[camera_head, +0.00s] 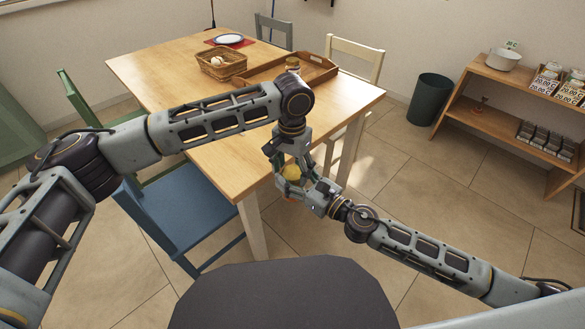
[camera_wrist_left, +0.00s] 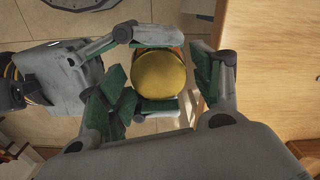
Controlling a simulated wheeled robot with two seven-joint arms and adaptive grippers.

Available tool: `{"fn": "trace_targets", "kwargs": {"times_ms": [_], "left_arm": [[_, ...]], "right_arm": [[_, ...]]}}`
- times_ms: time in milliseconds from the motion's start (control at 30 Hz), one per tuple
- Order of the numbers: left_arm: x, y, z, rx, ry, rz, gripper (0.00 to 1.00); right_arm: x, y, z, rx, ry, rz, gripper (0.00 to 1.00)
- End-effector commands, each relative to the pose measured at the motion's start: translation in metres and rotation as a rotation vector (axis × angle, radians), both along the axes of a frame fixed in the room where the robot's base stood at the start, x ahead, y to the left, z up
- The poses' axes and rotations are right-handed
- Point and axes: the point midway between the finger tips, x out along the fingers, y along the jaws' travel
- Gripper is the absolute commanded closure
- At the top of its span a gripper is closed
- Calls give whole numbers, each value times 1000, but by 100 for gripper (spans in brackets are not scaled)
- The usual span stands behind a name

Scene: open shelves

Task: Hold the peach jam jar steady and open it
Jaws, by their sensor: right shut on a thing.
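The jar (camera_head: 291,173) shows a yellow lid and is held in the air beside the table's near right edge. In the left wrist view its round lid (camera_wrist_left: 161,74) faces the camera, with a little orange below the rim; most of its body is hidden. My right gripper (camera_head: 300,183) comes in from the right and is shut on the jar's body; in the left wrist view it enters from the left. My left gripper (camera_head: 287,160) points down from above. Its green-padded fingers are open on either side of the lid, close to its edge; contact is not clear.
A blue chair (camera_head: 185,215) stands in front. A dark bin (camera_head: 430,98) and open shelves (camera_head: 470,97) are at the right.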

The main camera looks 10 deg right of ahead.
Motion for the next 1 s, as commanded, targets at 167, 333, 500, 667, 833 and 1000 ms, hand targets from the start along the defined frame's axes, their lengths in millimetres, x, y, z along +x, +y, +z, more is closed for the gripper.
{"fn": "trace_targets", "kwargs": {"times_ms": [167,333,500,667,833,1000], "left_arm": [[-1,-2,1,-4,0,-2,27],[-1,-2,2,-5,0,-3,27],[-1,-3,11,-6,0,-4,27],[-1,-2,25,-7,-1,-3,27],[-1,-2,39,-5,0,-3,27],[-1,-1,46,-4,0,-2,27]], "right_arm": [[-1,1,1,1,-2,3,100],[-1,2,1,2,-1,4,100],[-1,2,1,2,-1,5,100],[-1,2,1,2,-1,5,100],[-1,1,1,2,-1,3,100],[0,1,1,1,-2,2,100]]}}
